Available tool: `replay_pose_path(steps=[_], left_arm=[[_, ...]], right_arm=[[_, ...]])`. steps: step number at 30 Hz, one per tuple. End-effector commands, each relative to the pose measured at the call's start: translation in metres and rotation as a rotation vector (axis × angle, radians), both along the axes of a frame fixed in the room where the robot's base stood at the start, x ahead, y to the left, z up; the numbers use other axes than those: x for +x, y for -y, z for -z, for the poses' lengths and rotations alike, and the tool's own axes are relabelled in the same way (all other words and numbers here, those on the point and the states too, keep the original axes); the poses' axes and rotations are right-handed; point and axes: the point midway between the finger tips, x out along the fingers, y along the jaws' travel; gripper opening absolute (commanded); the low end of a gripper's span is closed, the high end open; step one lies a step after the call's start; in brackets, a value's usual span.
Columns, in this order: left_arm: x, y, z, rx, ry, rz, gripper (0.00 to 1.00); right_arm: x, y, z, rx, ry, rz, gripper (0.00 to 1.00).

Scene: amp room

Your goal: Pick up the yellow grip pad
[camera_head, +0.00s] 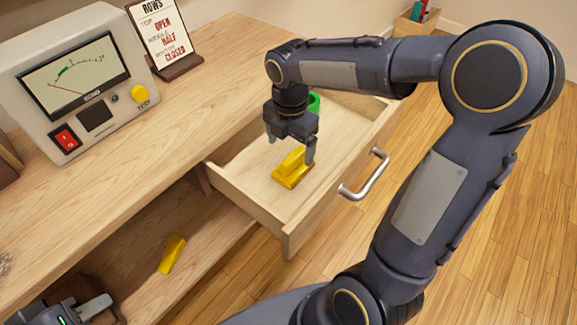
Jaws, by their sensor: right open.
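A yellow block with a raised bar (291,171), which looks like the grip pad, lies in the open wooden drawer (242,199). My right gripper (290,151) points down over it, open, with a finger on each side of the bar's upper part; I cannot tell if they touch it. A second yellow piece (172,254) lies lower left, on the wooden surface below the tabletop. My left gripper (85,309) shows only partly at the bottom left corner, away from both yellow pieces. Its jaws are not clear.
A green round thing (314,103) sits at the drawer's back, partly behind my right gripper. The drawer has a metal handle (366,177). A meter box (80,80) and a sign reading top open, middle half, bottom closed (160,38) stand on the tabletop (120,150).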

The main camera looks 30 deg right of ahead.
Motion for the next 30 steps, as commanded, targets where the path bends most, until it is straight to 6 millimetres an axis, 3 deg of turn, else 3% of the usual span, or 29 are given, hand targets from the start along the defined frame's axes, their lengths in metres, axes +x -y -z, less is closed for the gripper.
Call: replay_pose_path(steps=[15, 22, 30], left_arm=[[0.000, 0.000, 0.030, 0.000, 0.000, 0.000, 0.36], [0.000, 0.000, 0.029, 0.000, 0.000, 0.000, 0.36], [0.000, 0.000, 0.029, 0.000, 0.000, 0.000, 0.36]], right_arm=[[-0.007, 0.002, 0.064, 0.001, -0.002, 0.005, 0.85], [-0.006, 0.002, 0.065, 0.001, 0.001, 0.006, 0.85], [-0.006, 0.002, 0.065, 0.001, 0.001, 0.006, 0.53]])
